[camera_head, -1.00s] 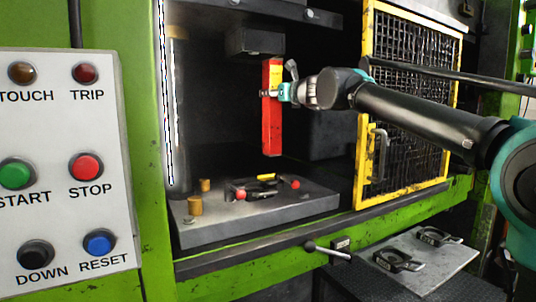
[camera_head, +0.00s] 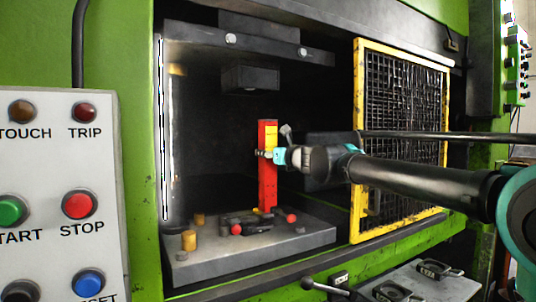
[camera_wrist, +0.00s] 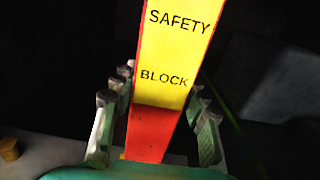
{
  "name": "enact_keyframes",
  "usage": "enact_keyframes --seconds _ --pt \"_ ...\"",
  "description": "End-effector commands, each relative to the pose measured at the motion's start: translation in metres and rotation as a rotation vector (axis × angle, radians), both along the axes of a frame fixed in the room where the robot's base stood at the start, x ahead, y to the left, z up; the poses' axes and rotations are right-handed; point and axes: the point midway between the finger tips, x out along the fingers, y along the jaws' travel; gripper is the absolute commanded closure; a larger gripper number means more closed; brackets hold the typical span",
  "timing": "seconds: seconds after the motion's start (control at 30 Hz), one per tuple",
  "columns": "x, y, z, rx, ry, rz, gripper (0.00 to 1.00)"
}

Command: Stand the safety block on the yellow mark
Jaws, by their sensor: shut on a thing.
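The safety block (camera_head: 267,190) is a tall red bar with a yellow label, also seen close in the wrist view (camera_wrist: 178,55). The yellow mark is not clearly visible; the block's foot and the die cover that area.
A dark die with red knobs (camera_head: 291,217) lies around the block's foot. Brass posts (camera_head: 188,240) stand on the bed's left. The upper ram block (camera_head: 250,78) hangs above. A yellow mesh guard (camera_head: 400,130) stands right, beside my arm. A button panel (camera_head: 60,200) is at left.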

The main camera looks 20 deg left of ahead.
Motion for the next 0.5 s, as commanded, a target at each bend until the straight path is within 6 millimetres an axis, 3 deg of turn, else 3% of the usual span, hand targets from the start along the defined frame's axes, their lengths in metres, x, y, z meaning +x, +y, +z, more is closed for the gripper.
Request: enact_keyframes --seconds 0.2,0.23,0.37,0.5 --pt "0.0001 0.0001 -0.0017 0.000 0.000 0.000 1.00" --pt "0.0006 0.0005 -0.0022 0.000 0.000 0.000 0.52" --pt "0.0005 0.0004 -0.0020 0.000 0.000 0.000 0.36" --pt "0.0003 0.0002 -0.0018 0.000 0.000 0.000 0.36"
